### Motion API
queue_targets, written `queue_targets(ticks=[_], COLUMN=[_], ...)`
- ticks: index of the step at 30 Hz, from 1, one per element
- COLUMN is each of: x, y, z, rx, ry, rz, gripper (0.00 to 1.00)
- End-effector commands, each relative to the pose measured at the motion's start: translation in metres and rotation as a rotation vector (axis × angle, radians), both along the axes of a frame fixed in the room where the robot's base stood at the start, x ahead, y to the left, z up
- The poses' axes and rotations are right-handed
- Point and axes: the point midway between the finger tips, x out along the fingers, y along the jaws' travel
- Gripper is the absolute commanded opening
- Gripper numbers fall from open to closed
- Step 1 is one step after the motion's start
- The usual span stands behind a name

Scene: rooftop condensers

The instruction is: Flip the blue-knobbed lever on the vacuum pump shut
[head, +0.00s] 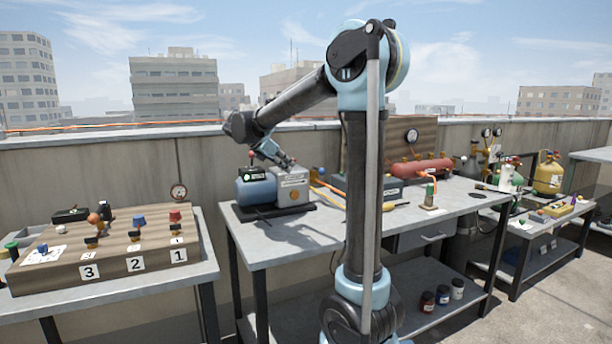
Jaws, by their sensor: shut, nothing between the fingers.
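The vacuum pump (293,192), a blue cylinder joined to a grey box on a dark base, stands at the left end of the middle workbench. A small blue knob (321,170) shows at the right side of the grey box. Its lever is too small to make out, so I cannot tell its position. My gripper (288,163) is shut and empty, pointing down to the right just above the grey box, to the left of the blue knob. Whether its fingertips touch the box is unclear. A red knob (251,154) stands at the pump's left.
The middle workbench (285,238) has free room in front of the pump. A numbered wooden board (110,262) is on the left bench. Gas cylinders stand at the far right.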

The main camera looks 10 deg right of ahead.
Motion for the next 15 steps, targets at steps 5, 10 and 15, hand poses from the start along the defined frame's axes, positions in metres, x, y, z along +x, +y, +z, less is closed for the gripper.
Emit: queue_targets(ticks=[5,10,15], x=[0.007,0.018,0.028], y=[-0.012,-0.032,-0.053], z=[-0.011,-0.03,-0.049], rx=[0.001,0.001,0.001], ry=[-0.001,-0.001,-0.001], rz=[-0.003,-0.003,-0.003], gripper=[0.0,0.0,0.0])
